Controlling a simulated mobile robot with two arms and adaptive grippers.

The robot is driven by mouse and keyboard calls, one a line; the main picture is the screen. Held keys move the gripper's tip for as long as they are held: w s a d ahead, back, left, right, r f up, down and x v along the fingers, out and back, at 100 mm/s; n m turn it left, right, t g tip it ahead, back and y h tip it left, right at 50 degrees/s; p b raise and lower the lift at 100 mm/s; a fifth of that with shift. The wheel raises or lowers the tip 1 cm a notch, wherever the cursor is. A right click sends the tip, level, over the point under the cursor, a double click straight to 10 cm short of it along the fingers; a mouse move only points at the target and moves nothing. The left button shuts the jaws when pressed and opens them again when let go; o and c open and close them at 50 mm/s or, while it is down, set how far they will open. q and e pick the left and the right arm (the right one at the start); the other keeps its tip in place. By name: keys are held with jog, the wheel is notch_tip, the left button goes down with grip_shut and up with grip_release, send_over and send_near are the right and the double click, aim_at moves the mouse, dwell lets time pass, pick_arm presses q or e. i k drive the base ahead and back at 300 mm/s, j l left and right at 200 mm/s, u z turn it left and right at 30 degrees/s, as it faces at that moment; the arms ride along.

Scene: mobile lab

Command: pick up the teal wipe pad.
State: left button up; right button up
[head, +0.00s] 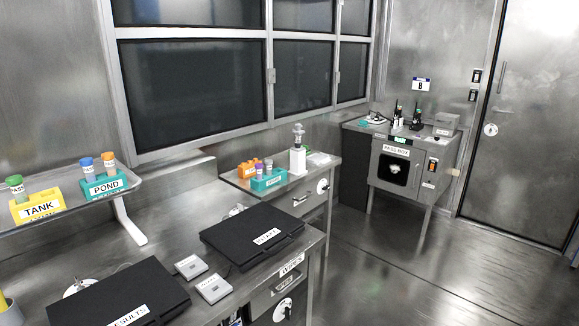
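A small flat teal patch (363,124) shows on the far counter, left of the pass box. It may be the teal wipe pad, but it is too small to tell for sure. Another small teal patch (400,140) shows at the top front edge of the pass box (381,170); I cannot tell if it is a label or a separate thing. Neither of my grippers is in view.
A near bench holds two black cases (252,235), one marked RESULTS (118,295), and two small grey boxes. Racks marked TANK (40,208) and POND (106,186) stand on a left shelf. A middle bench holds orange and teal racks (268,181). The right floor (430,270) is clear.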

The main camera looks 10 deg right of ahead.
aim_at(363, 123)
jog(key=i+l+z, duration=0.6)
jog(key=i+z, duration=0.15)
jog(key=i+l+z, duration=0.1)
jog(key=i+z, duration=0.3)
jog(key=i, duration=0.2)
jog(key=i+z, duration=0.4)
jog(key=i+u, duration=0.2)
jog(key=i, duration=0.3)
jog(key=i+u, duration=0.15)
jog(key=i, duration=0.4)
jog(key=i+l+u, duration=0.2)
jog(key=i, duration=0.3)
jog(key=i+l+u, duration=0.2)
jog(key=i, duration=0.3)
jog(key=i+j, duration=0.05)
